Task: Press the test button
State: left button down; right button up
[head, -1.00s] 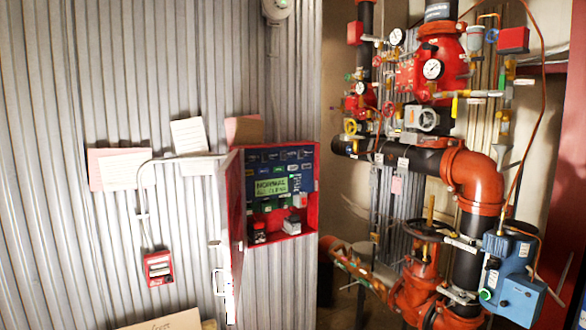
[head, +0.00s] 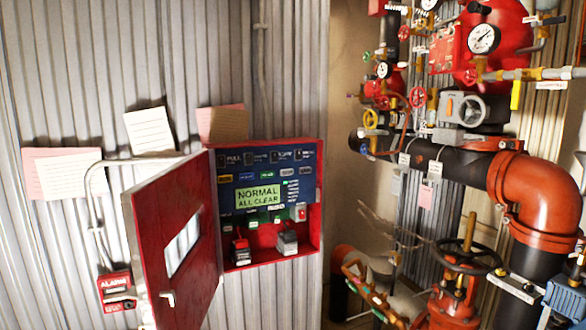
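A red wall cabinet (head: 319,222) stands with its red door (head: 160,235) swung out to the left. Inside is a blue panel (head: 228,166) with a green display (head: 259,197) reading "NORMAL ALL CLEAR". Small dark switches, coloured labels and small buttons surround the display; their print is mostly too small to read, so I cannot tell which is the test button. A red-topped block (head: 241,250) and a grey block (head: 287,242) sit at the cabinet's bottom. Neither of my grippers is in view.
A red alarm box (head: 117,291) hangs on the corrugated wall, left of the door. Paper sheets (head: 150,131) are above it. Pipes, gauges and an orange elbow (head: 530,195) fill the right side, with a handwheel (head: 467,256) low down. A blue box (head: 566,298) shows at the right edge.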

aim_at(286, 171)
jog(key=i+l+u, duration=0.15)
jog(key=i+l, duration=0.5)
jog(key=i+l+u, duration=0.1)
jog(key=i+l, duration=0.45)
jog(key=l, duration=0.2)
